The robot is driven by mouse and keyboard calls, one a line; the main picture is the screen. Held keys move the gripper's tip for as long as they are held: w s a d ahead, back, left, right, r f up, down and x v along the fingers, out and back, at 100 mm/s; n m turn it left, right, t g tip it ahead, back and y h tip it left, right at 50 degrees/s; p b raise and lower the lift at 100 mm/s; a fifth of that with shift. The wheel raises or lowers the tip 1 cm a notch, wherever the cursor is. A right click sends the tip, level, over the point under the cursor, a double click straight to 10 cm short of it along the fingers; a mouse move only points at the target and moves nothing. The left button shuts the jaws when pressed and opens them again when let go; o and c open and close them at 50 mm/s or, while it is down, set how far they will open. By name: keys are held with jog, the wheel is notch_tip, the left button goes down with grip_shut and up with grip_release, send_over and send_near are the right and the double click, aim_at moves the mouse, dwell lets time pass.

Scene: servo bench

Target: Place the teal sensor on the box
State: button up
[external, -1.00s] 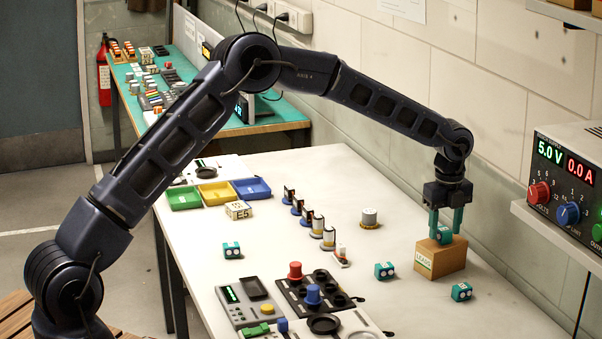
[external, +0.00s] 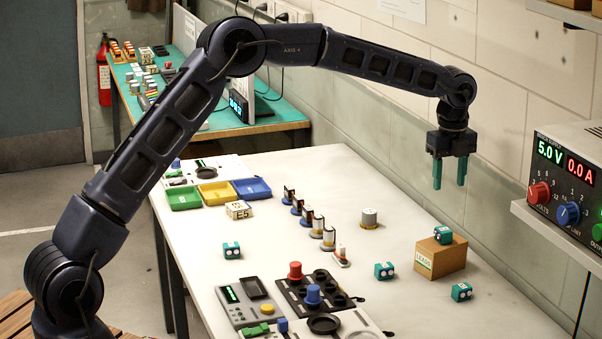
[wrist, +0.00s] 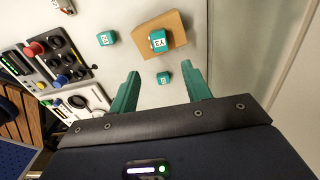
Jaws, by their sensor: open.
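A teal sensor (external: 443,235) rests on top of the wooden box (external: 446,262), which has a pale label on its front. In the wrist view the sensor (wrist: 158,41) lies on the box top (wrist: 177,30). My gripper (external: 450,187) is open and empty, in the air above the box and apart from the sensor. Its teal fingers (wrist: 163,82) show apart in the wrist view. Other teal sensors lie on the bench: one left of the box (external: 384,271), one in front of it (external: 461,292), and one farther left (external: 232,250).
A grey cylinder (external: 369,218) and a row of several small upright parts (external: 316,226) stand mid-bench. A panel with red and blue knobs (external: 318,291) lies at the front. Coloured trays (external: 216,193) sit at the back left. A power supply (external: 566,185) is on a shelf at right.

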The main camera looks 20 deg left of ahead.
jog(key=s+a+r+n+t, duration=0.1)
jog(key=s+a+r+n, duration=0.2)
jog(key=a+r, duration=0.5)
jog(key=s+a+r+n, duration=0.3)
jog(key=a+r, duration=0.2)
jog(key=a, duration=0.4)
jog(key=s+a+r+n+t, duration=0.1)
jog(key=s+a+r+n, duration=0.3)
jog(key=a, duration=0.4)
jog(key=s+a+r+n+t, duration=0.1)
jog(key=s+a+r+n, duration=0.15)
jog(key=s+a, duration=0.5)
jog(key=s+a+n, duration=0.7)
jog(key=s+a, duration=0.6)
jog(key=s+a+f+n, duration=0.3)
jog(key=s+a, duration=0.1)
jog(key=s, duration=0.3)
jog(key=s+a+f+n+t, duration=0.1)
jog(key=s+a+f+n, duration=0.2)
jog(key=s, duration=0.4)
jog(key=shift+s+a+f+n+t, duration=0.3)
jog(key=shift+s+a+f+n, duration=0.1)
jog(key=shift+f+n, duration=0.3)
